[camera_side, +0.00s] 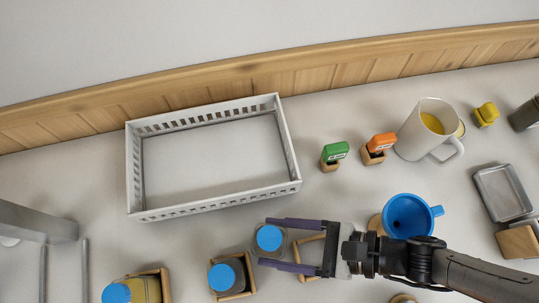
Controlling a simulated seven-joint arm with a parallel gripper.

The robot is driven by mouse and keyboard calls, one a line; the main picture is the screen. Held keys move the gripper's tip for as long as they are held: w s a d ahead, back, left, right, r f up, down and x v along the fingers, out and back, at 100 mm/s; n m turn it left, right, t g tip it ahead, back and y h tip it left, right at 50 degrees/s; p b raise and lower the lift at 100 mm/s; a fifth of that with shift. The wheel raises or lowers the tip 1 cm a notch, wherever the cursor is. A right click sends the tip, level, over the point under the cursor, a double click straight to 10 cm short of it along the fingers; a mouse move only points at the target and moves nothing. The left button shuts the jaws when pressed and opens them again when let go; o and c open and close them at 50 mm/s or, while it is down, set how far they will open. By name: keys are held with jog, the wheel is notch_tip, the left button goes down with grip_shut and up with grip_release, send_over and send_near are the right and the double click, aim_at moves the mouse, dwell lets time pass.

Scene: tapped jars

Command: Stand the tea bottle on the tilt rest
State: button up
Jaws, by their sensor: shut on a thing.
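My gripper (263,244) reaches in from the right, its two purple fingers shut on a blue-capped bottle (269,239). The bottle's body is mostly hidden under its cap and appears grey, so I cannot tell its contents. An empty-looking wooden frame (306,240) lies between and partly under the fingers, right of the bottle. A second blue-capped bottle (224,277), dark grey, sits in a wooden holder at left. A third, yellow one (130,290) sits in another holder. A grey tray (504,192) leans by a wooden block (517,242) at far right; I cannot tell if this is the tilt rest.
A white slotted crate (136,178), empty, stands behind my gripper. Green (335,151) and orange (382,142) tags stand on wooden blocks. A white mug (416,130) with yellow contents, a blue mug (405,215) and a yellow item (486,114) are at right.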

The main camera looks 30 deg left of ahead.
grip_shut()
jog(key=shift+r, duration=0.15)
